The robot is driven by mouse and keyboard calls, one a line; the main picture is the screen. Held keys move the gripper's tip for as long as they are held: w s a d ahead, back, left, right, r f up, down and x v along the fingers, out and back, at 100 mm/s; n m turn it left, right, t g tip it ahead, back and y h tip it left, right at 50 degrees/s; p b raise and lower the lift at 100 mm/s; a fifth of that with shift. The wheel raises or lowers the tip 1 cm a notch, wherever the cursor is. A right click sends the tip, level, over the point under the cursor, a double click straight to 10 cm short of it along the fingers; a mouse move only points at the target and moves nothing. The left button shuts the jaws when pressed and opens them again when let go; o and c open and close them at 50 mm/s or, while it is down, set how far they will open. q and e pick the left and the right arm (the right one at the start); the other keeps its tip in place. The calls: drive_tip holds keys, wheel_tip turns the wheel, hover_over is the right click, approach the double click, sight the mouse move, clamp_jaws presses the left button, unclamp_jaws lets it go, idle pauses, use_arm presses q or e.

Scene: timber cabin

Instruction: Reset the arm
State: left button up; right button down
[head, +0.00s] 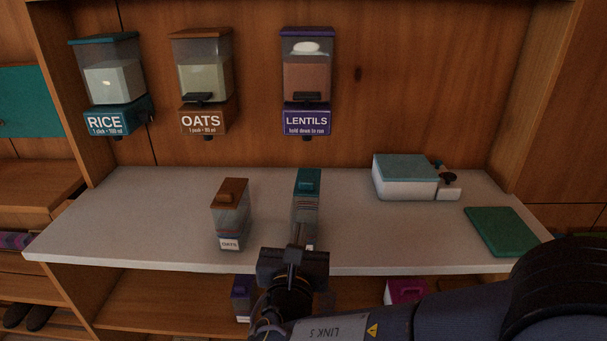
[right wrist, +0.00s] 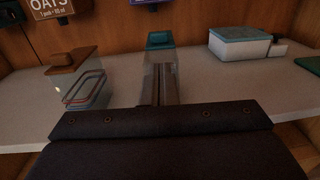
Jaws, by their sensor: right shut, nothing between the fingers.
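My right gripper (head: 300,232) reaches in from the lower right and is shut, with its two fingers together. In the right wrist view its fingers (right wrist: 165,82) point forward and hide part of a clear container with a teal lid (head: 307,186). That container (right wrist: 160,39) stands upright on the grey counter (head: 150,215); I cannot tell whether the fingertips touch it. A clear container with a brown lid, labelled OATS (head: 231,215), stands upright to its left. My left gripper is not in view.
RICE (head: 106,85), OATS (head: 203,85) and LENTILS (head: 307,80) dispensers hang on the back wall. A teal-lidded white box (head: 403,178) and a green mat (head: 502,232) lie right. Below the counter are a purple item (head: 242,297) and a magenta item (head: 405,290). The counter's left is clear.

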drive_tip(key=s+d+f+m+g+h+p, duration=0.2)
drive_tip(key=d+m+g, duration=0.4)
drive_tip(key=d, duration=0.5)
drive_tip(key=s+d+f+m+g+h+p, duration=0.1)
drive_tip(key=s+d+f+m+g+h, duration=0.15)
drive_tip(key=d+m, duration=0.75)
drive_tip(key=s+d+f+m+g+y+p, duration=0.1)
drive_tip(key=s+d+m+g+y, duration=0.15)
drive_tip(key=s+m, duration=0.35)
drive_tip(key=s+d+f+m+g+y+p, duration=0.1)
drive_tip(key=s+d+m+g+y+p, duration=0.2)
drive_tip(key=s, duration=0.4)
drive_tip(key=s+a+r+m+t+y, duration=0.1)
drive_tip(key=s+a+r+m+y, duration=0.3)
drive_tip(key=m, duration=0.7)
drive_tip(key=shift+s+m+t, duration=0.3)
drive_tip(key=shift+s+m, duration=0.1)
